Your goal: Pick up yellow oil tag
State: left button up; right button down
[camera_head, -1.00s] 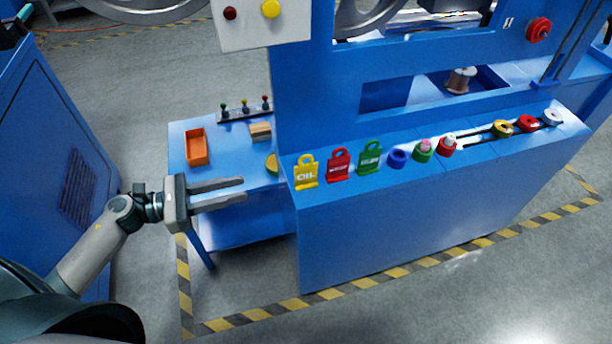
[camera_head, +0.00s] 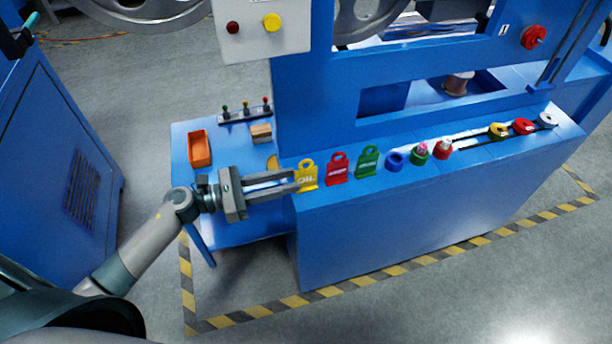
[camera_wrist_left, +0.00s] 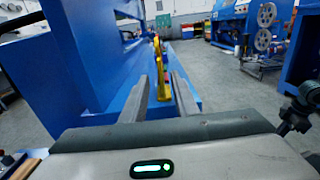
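The yellow oil tag (camera_head: 307,176) stands upright at the left end of the blue machine ledge (camera_head: 350,195) in the head view. My left gripper (camera_head: 296,182) comes in from the left, with its fingertips at the left edge of the tag. In the left wrist view the tag (camera_wrist_left: 160,70) shows edge-on, ahead and between the two finger lines. The left gripper (camera_wrist_left: 164,84) is open, with a gap between its fingers. Whether a finger touches the tag I cannot tell. My right gripper is not in view.
A red tag (camera_head: 337,169) and a green tag (camera_head: 368,163) stand just right of the yellow one, then a blue ring (camera_head: 394,161) and other small parts. A lower side table holds an orange bin (camera_head: 199,149) and a wooden block (camera_head: 261,133). The machine's upright blue frame rises behind.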

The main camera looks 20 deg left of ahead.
aim_at(306, 186)
pick_arm(q)
jog(key=shift+w+d, duration=0.15)
jog(key=shift+d, duration=0.05)
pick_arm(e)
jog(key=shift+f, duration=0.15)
pick_arm(q)
jog(key=shift+d, duration=0.1)
